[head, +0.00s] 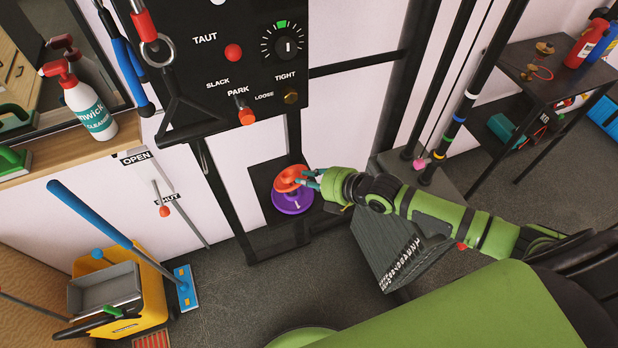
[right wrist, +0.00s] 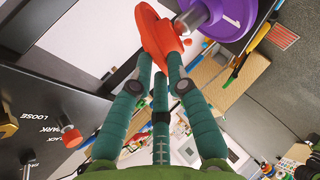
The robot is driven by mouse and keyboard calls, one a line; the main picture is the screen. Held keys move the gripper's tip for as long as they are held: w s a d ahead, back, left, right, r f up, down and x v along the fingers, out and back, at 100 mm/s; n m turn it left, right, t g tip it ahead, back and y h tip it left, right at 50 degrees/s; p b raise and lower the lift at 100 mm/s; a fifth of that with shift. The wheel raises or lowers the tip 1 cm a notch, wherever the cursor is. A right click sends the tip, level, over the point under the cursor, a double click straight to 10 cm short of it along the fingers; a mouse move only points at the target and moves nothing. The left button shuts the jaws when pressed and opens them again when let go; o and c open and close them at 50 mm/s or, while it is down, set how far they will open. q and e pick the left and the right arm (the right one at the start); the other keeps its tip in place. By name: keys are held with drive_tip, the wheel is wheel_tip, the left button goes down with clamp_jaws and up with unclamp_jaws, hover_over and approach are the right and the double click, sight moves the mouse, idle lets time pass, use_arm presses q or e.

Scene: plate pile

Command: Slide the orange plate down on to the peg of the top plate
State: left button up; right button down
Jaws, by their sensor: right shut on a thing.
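My right gripper (head: 311,179) is shut on the edge of the orange plate (head: 286,178) and holds it above the purple plate (head: 292,204). In the right wrist view the orange plate (right wrist: 157,36) is between my fingertips (right wrist: 162,68). The purple plate (right wrist: 238,18) there bears a white "1", and a grey peg (right wrist: 192,19) sticks out from it towards the orange plate. The peg's end is close to the orange plate's edge; I cannot tell whether it is in the plate's hole. My left gripper is not in view.
The plates are over a small dark stand (head: 262,180) by the wall. A black control panel (head: 240,60) with knobs hangs above it. A yellow mop bucket (head: 150,300) and blue mop (head: 186,288) stand at left.

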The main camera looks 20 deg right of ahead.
drive_tip(key=shift+r, duration=0.3)
drive_tip(key=shift+r+p, duration=0.95)
drive_tip(key=shift+r, duration=0.05)
